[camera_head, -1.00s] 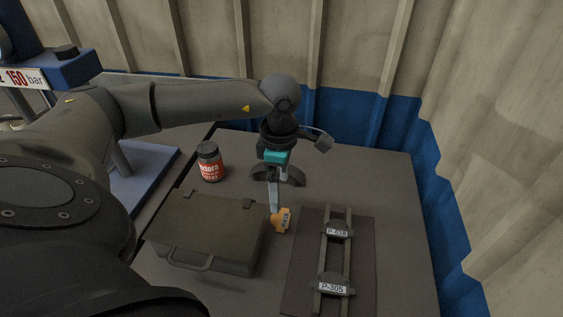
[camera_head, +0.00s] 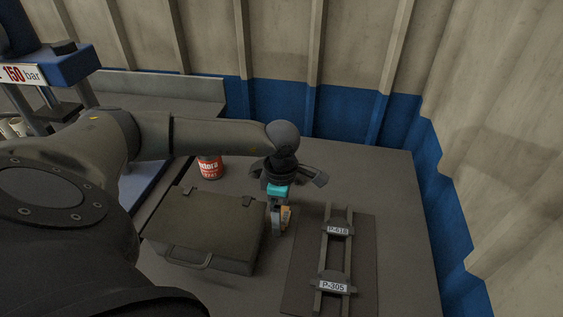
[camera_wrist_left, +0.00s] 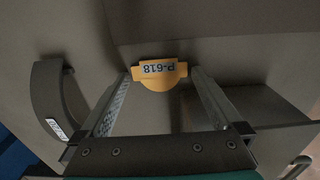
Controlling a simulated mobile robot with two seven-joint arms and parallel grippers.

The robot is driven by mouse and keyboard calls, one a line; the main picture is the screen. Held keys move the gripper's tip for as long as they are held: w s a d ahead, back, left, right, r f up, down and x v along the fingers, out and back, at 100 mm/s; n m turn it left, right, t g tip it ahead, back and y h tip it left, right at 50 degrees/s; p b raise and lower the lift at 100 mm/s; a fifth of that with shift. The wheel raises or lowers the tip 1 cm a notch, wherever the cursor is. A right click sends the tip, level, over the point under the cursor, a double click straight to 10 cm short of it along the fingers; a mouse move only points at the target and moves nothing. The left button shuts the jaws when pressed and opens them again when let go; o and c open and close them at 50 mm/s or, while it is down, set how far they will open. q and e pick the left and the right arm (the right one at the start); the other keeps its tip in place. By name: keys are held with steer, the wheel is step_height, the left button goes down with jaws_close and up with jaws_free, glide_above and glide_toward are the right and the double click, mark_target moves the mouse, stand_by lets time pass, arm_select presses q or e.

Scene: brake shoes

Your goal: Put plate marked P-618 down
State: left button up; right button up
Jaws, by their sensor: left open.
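The yellow plate marked P-618 (camera_wrist_left: 160,72) lies between the tips of my left gripper (camera_wrist_left: 163,85) in the wrist view, its lettering upside down. In the head view, the plate (camera_head: 286,216) is on the table by the right side of the dark case, partly hidden by a finger. My left gripper (camera_head: 277,220) points down over it and is open, with a finger on each side. I cannot tell whether the fingers touch it. A dark rail fixture (camera_head: 345,255) to the right carries labels P-618 and P-305. My right gripper is not in view.
A dark case (camera_head: 210,225) stands left of the gripper. A red-labelled jar (camera_head: 209,168) is behind it, partly hidden by my arm. A curved brake shoe (camera_wrist_left: 55,100) lies beside the gripper. The fixture sits on a dark mat (camera_head: 300,270). The table's far right is clear.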

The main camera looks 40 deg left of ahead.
arm_select(q)
steer(key=shift+c, duration=0.2)
steer(key=c, duration=1.2)
steer(key=shift+r, duration=0.3)
step_height(320, 180, up, 20)
steer(key=shift+f+p, duration=0.25)
steer(key=shift+p, duration=0.9)
